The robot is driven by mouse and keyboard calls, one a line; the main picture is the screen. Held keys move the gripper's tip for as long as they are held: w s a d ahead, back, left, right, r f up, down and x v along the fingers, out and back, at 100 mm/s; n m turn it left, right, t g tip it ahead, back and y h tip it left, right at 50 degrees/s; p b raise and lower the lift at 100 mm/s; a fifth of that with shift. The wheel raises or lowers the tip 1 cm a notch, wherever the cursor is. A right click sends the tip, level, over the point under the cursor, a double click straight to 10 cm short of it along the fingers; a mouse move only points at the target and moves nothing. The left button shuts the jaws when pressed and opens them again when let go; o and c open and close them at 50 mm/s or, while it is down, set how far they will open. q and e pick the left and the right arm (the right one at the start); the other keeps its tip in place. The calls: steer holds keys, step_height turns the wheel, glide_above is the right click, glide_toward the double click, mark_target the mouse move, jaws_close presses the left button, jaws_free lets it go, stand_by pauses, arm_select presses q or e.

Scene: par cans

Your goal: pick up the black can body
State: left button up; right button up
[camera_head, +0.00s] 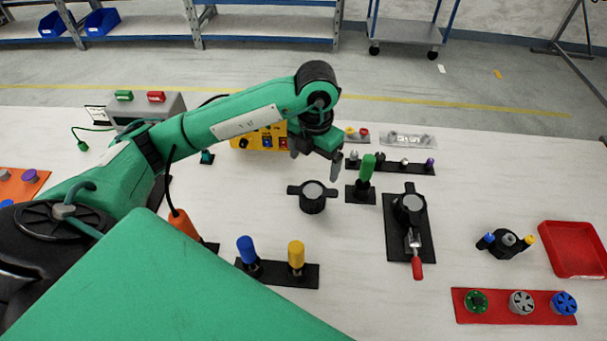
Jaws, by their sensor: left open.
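A black can body (312,204) with a pale grey top and a stub on either side stands upright on the white table, near the middle of the view. A similar black round part (409,213) sits on a black plate (397,240) to its right, with a red-handled clamp (416,262) in front of it. I cannot tell for sure which of the two is the task's can body. My left gripper (316,162) is open and empty, pointing down above and behind the middle can, apart from it. My right gripper is not in view.
A green-handled tool (367,169) stands in a black base right of the gripper. Blue (246,249) and yellow (296,254) handles stand in front. A yellow control box (259,139) is behind. At the right are a red tray (573,250) and a red plate (514,317).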

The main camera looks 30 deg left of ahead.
arm_select(q)
steer(key=p, duration=0.1)
glide_above(312, 191)
steer(key=f, duration=0.7)
steer(key=shift+s+d+f, duration=0.25)
steer(key=shift+s+f, duration=0.05)
steer(key=shift+f, duration=0.45)
step_height(312, 191, down, 2)
steer(key=shift+w+a+f+p, duration=0.1)
steer(key=shift+w+a+p, duration=0.05)
steer(key=shift+p, duration=0.55)
step_height(312, 191, down, 2)
steer(key=shift+w+f, duration=0.15)
steer(key=shift+a+f, duration=0.1)
steer(key=shift+f, duration=0.15)
steer(key=shift+c, duration=0.6)
steer(key=c, duration=1.1)
steer(key=shift+c, duration=0.8)
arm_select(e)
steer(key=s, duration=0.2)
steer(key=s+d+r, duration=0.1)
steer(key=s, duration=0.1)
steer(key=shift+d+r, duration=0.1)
arm_select(q)
steer(key=shift+r, duration=0.1)
